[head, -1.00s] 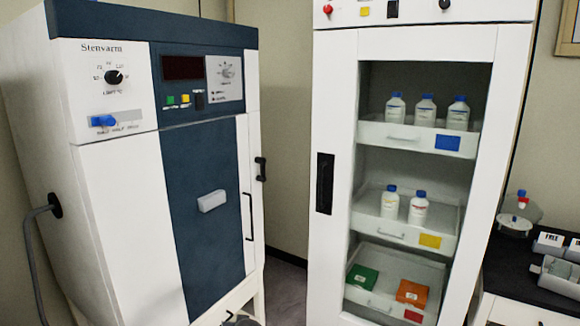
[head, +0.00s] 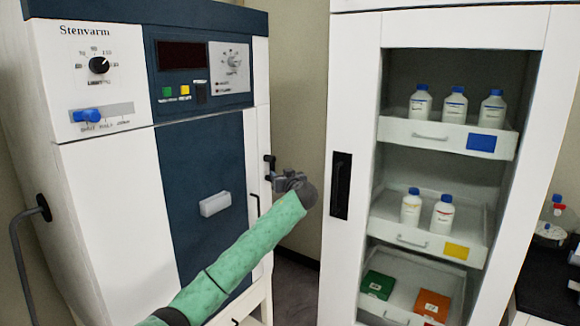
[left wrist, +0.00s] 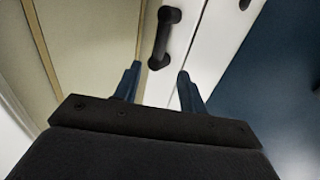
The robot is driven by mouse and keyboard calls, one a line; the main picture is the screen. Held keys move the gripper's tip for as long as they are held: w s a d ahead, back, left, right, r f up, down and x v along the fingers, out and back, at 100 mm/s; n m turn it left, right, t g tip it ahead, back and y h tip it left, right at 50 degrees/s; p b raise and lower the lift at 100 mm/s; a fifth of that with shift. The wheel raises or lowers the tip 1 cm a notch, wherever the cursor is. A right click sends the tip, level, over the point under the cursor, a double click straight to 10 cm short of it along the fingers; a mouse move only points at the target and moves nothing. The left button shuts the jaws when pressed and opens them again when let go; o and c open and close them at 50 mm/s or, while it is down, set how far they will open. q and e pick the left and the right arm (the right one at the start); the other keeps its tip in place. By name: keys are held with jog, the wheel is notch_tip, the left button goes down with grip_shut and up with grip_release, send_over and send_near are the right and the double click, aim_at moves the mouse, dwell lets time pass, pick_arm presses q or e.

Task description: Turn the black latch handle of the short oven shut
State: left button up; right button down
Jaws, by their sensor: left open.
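The short oven (head: 110,190), white with a dark blue front panel and marked Stenvarm, stands at the left in the head view. Its black latch handle (head: 269,160) is on the right edge of the front, partly hidden by my left gripper. In the left wrist view the latch handle (left wrist: 164,36) is a short black bar, slightly tilted, on the white edge strip. My left gripper (head: 276,178) is at the handle's lower end. Its two blue fingers (left wrist: 159,72) are open, with the handle's lower end just ahead between them. Contact cannot be told. My right gripper is not in view.
A tall white glass-fronted cabinet (head: 345,100) with bottles and boxes on trays stands to the right. A gap of bare wall (head: 300,100) separates it from the oven. A dark counter (head: 545,290) is at the far right.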

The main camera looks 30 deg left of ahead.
aim_at(273, 164)
pick_arm(q)
jog(key=x, duration=0.2)
jog(key=p+x, duration=0.1)
jog(key=x, duration=0.1)
jog(key=r+p+x, duration=0.1)
jog(key=x, duration=0.1)
jog(key=shift+w+a, duration=0.2)
jog(key=shift+w, duration=0.1)
jog(key=shift+w+a, duration=0.2)
jog(key=shift+a, duration=0.05)
jog(key=shift+w+a, duration=0.2)
jog(key=shift+a, duration=0.1)
jog(key=shift+f, duration=0.1)
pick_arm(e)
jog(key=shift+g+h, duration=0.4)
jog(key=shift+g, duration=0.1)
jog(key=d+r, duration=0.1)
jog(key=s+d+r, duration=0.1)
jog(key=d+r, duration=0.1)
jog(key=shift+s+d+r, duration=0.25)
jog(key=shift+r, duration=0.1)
pick_arm(q)
jog(key=shift+c, duration=0.2)
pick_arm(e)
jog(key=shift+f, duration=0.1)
pick_arm(q)
grip_shut()
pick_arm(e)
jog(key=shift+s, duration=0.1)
